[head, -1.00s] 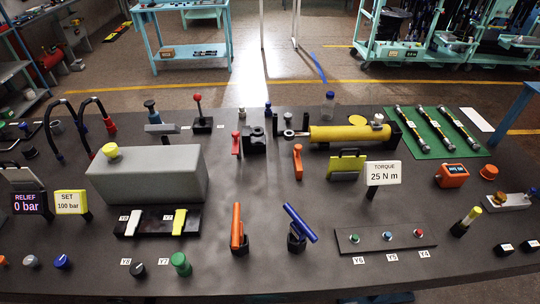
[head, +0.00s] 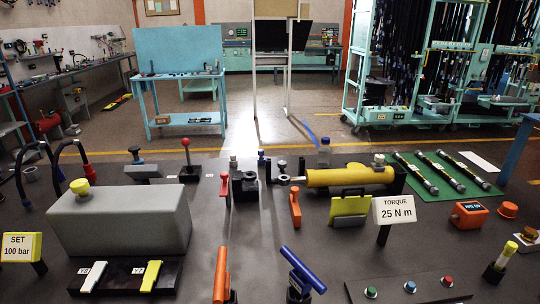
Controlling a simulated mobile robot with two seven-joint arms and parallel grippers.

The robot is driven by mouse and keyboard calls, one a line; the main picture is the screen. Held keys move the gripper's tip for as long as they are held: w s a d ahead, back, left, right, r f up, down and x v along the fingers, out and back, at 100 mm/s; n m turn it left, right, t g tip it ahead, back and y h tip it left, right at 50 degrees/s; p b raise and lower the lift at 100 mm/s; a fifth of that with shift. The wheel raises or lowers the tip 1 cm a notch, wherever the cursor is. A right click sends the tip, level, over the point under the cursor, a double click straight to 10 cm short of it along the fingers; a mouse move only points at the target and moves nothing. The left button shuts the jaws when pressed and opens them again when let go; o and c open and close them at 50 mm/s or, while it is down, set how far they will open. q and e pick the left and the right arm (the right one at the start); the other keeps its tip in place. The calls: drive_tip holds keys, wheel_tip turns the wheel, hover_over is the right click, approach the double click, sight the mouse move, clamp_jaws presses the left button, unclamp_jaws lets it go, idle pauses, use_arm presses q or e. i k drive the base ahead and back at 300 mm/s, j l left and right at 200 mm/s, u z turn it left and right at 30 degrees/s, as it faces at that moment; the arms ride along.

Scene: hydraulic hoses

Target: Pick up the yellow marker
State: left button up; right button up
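Neither of my grippers shows in the head view.
An orange device (head: 468,214) and an orange knob (head: 508,210) stand behind the marker. A button panel (head: 410,288) lies to its left, and a torque sign (head: 394,210) stands further left. A grey block (head: 120,222) fills the bench's left side.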

sight(511, 248)
drive_tip(key=z, duration=1.75)
